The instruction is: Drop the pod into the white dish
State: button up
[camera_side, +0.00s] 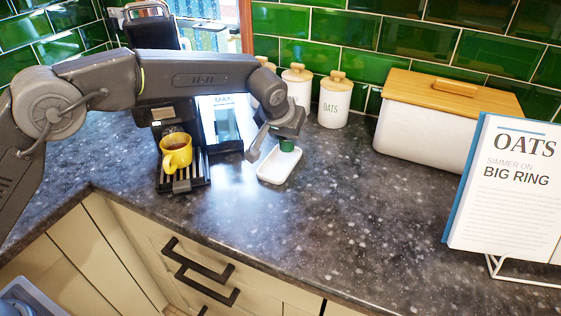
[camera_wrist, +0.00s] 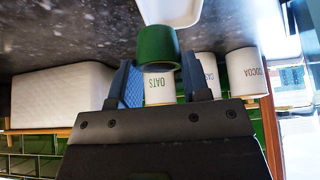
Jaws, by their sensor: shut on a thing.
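The pod (camera_side: 287,146) is a small green cylinder held at the tips of my gripper (camera_side: 284,139), over the far end of the white dish. In the wrist view the green pod (camera_wrist: 157,45) shows at the tips of the two blue-grey fingers of my gripper (camera_wrist: 158,64), which is shut on it. The white dish (camera_side: 275,175) is a small shallow rectangular tray on the dark speckled worktop. Part of the dish (camera_wrist: 172,10) shows past the pod in the wrist view. Any gap between pod and dish is hard to judge.
A coffee machine (camera_side: 183,186) with a yellow mug (camera_side: 177,151) stands left of the dish. White canisters (camera_side: 333,104) and a wooden-lidded bread bin (camera_side: 425,130) stand behind. A recipe book (camera_side: 507,190) is at right. The worktop (camera_side: 330,215) in front is clear.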

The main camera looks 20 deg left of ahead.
jog(key=o, duration=1)
jog(key=v, duration=1.3)
jog(key=shift+s+r, duration=0.2)
jog(key=shift+r, duration=0.1)
